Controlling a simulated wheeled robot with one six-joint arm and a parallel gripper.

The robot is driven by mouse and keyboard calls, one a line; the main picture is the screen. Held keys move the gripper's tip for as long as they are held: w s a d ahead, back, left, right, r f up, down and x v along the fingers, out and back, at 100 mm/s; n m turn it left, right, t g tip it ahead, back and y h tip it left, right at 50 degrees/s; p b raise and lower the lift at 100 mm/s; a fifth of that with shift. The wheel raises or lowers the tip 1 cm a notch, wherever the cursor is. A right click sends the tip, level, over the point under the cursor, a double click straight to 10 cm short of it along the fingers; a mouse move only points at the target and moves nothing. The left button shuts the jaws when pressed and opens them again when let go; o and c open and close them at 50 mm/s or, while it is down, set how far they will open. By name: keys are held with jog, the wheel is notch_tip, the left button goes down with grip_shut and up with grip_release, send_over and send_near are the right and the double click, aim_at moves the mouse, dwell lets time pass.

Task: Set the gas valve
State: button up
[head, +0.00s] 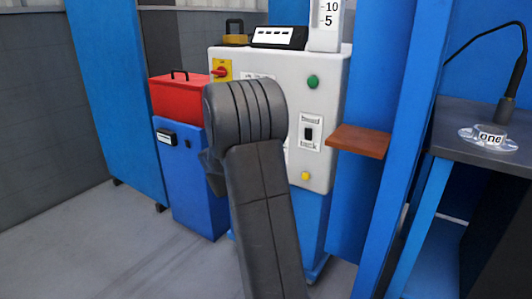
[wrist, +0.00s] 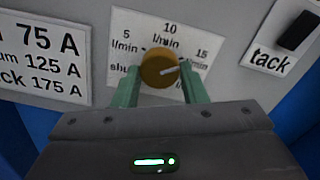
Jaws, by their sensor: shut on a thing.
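The gas valve is a round brass-coloured knob (wrist: 158,68) on a white scale plate (wrist: 137,24) in the wrist view. The plate reads shut, 5, 10 and 15 l/min. The knob's pale pointer line points right and slightly up, toward the 15 l/min mark. My gripper (wrist: 160,74) has its two green fingers on either side of the knob, shut on it. In the head view my arm hides the gripper and the valve on the front of the pale cabinet (head: 331,80).
A current label (wrist: 42,55) is left of the valve, and a tack switch (wrist: 297,30) is right of it. In the head view a red toolbox (head: 178,98) on a blue cabinet (head: 195,180) stands left. A brown shelf (head: 358,141) juts out right.

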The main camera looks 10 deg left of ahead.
jog(key=shift+f+m, duration=0.1)
jog(key=shift+m, duration=0.4)
jog(key=o, duration=1)
jog(key=shift+c, duration=0.2)
jog(key=shift+s, duration=0.1)
jog(key=p+v, duration=0.2)
jog(key=v, duration=1.1)
jog(key=shift+s+p, duration=0.3)
jog(key=shift+p, duration=0.1)
jog(key=shift+a, duration=0.1)
jog(key=b+x, duration=0.2)
jog(key=x, duration=1.1)
jog(key=shift+w+b, duration=0.4)
